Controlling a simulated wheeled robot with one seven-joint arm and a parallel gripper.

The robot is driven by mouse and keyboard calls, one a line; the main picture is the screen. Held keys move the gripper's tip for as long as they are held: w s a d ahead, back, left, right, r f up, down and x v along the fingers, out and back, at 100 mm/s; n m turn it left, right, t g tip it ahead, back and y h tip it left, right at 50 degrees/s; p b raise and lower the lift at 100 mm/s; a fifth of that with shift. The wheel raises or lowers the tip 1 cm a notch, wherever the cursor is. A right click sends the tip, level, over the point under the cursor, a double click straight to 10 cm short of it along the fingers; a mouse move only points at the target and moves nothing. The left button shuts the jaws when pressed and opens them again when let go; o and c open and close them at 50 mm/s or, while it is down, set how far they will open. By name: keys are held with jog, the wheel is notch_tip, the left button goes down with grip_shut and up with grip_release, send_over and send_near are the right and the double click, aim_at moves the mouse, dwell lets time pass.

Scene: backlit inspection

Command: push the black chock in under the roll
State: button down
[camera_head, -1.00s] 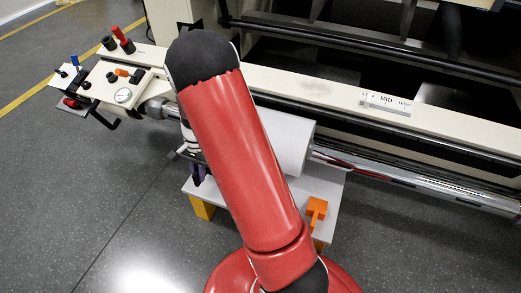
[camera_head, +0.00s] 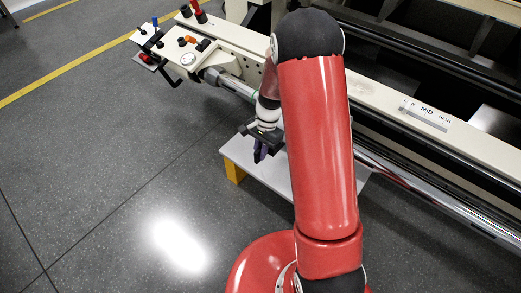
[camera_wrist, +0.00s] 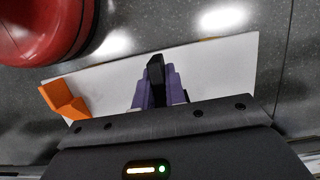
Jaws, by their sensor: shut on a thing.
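My gripper (camera_wrist: 155,90) has purple fingers shut on the black chock (camera_wrist: 155,68), whose dark end sticks out between them in the wrist view. In the head view my gripper (camera_head: 261,151) points down over the left part of a low white platform (camera_head: 238,155). The chock cannot be made out clearly there. The wrist view shows the platform (camera_wrist: 215,65) beneath the held chock; I cannot tell the height between them. The roll is hidden behind my red arm in the head view and is not seen in the wrist view.
An orange block (camera_wrist: 63,100) lies at the platform's left end in the wrist view. A steel shaft (camera_head: 430,202) and a long cream rail (camera_head: 385,92) run along the machine. A control panel (camera_head: 190,45) stands at upper left. The floor at left is clear.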

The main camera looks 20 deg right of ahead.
jog(key=shift+w+d+f+b+x, duration=0.1)
jog(key=shift+w+d+b+x, duration=0.15)
jog(key=shift+b+x, duration=0.95)
jog(key=shift+w+d+f+b+x, duration=0.25)
jog(key=shift+b+x, duration=0.4)
jog(key=shift+x, duration=0.95)
jog(key=shift+w+d+r+b+x, duration=0.1)
jog(key=shift+d+b+x, duration=0.2)
jog(key=shift+b+x, duration=0.9)
jog(key=shift+w+d+f+p, duration=0.1)
jog(key=shift+w+d+p, duration=0.05)
jog(key=shift+w+d, duration=0.5)
jog(key=shift+w+d+r+p, duration=0.1)
jog(key=shift+w+d, duration=0.35)
jog(key=shift+d, duration=0.45)
jog(key=shift+w+d+f+p, duration=0.1)
jog(key=shift+w+d+p, duration=0.05)
jog(key=shift+w+d, duration=0.5)
jog(key=shift+s, duration=0.15)
jog(key=c, duration=1.4)
grip_release()
jog(key=shift+o, duration=0.2)
jog(key=shift+p+v, duration=0.65)
jog(key=shift+v, duration=3.3)
